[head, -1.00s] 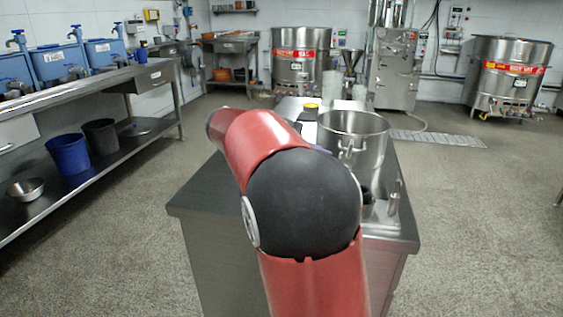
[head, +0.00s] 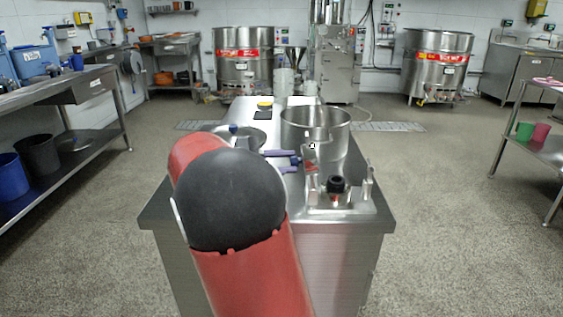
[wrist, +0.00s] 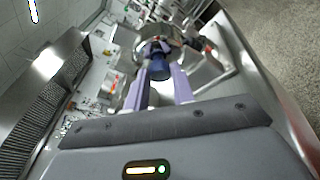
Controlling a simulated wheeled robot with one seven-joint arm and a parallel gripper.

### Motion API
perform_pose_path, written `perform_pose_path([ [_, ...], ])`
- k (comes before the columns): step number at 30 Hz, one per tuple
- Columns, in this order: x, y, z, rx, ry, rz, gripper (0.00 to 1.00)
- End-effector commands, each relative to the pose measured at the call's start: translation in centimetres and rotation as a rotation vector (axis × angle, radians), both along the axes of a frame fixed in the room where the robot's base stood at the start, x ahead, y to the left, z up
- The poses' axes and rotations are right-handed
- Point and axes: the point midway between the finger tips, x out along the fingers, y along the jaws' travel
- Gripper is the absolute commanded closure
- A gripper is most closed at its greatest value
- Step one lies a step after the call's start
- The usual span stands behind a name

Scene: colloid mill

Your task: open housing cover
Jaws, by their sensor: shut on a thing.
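My gripper (head: 290,161) reaches in from the left over the steel table. Its two purple fingers, also seen in the wrist view (wrist: 158,80), are closed around a blue knob (wrist: 158,64). The knob adjoins a shiny steel part, apparently the housing cover (head: 309,158), in front of the large steel pot. Whether this cover stands open or closed is hard to tell at this size. A metal base with a black knob (head: 336,185) sits just right of it. My red and black arm hides the table's left front.
A large open steel pot (head: 316,133) stands behind the cover. A round lid with a blue knob (head: 237,136) lies to its left. A black pad with a yellow item (head: 265,107) lies farther back. The steel table's (head: 330,232) right side has free floor beyond it.

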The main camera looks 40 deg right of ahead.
Motion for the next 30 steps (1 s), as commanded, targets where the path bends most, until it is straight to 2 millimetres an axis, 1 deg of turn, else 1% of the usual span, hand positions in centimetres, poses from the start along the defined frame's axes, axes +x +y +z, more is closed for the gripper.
perform_pose_path([
  [4, 0.1, 0.0, -0.1, 0.003, -0.001, 0.004, 1.0],
  [5, 0.1, 0.0, -0.1, 0.003, -0.001, 0.004, 0.72],
  [9, 0.1, 0.0, -0.1, 0.002, 0.0, 0.002, 0.53],
  [17, 0.0, 0.0, 0.0, 0.002, -0.001, 0.001, 0.53],
  [20, 0.3, 0.6, 0.0, 0.001, -0.001, 0.003, 0.53],
  [23, 0.9, 1.8, 0.0, 0.002, -0.001, 0.003, 0.53],
  [30, 2.7, 5.5, 0.3, 0.001, -0.001, 0.004, 0.53],
])
